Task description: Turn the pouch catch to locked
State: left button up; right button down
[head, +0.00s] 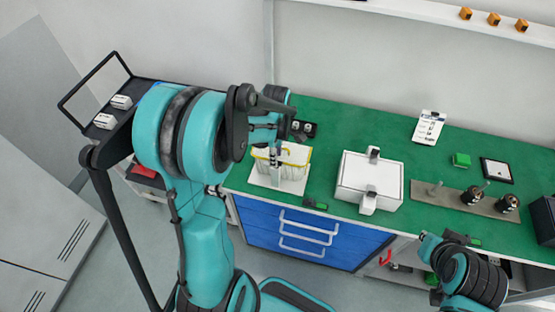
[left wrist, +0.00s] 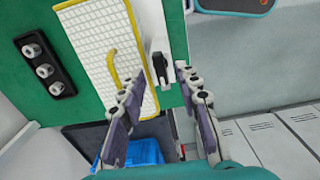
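The pouch (head: 296,156) is pale with yellow trim and stands on a white base plate (head: 262,178) on the green bench. In the left wrist view the pouch (left wrist: 92,45) shows a white grid face and a yellow strap. Beside it on the white plate is the dark catch (left wrist: 160,68), a small upright lever. My left gripper (head: 275,160) is over the plate, pointing down. In the left wrist view its fingers (left wrist: 161,80) are spread, with the catch between and beyond the tips; contact cannot be told. In the head view the arm and gripper hide the catch. My right gripper is not visible.
A white box with two latches (head: 368,180) stands right of the pouch. A black socket block (head: 304,129) lies behind the pouch. Blue drawers (head: 300,230) are below.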

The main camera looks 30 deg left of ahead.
pick_arm(q)
jog(key=shift+f, duration=0.95)
grip_shut()
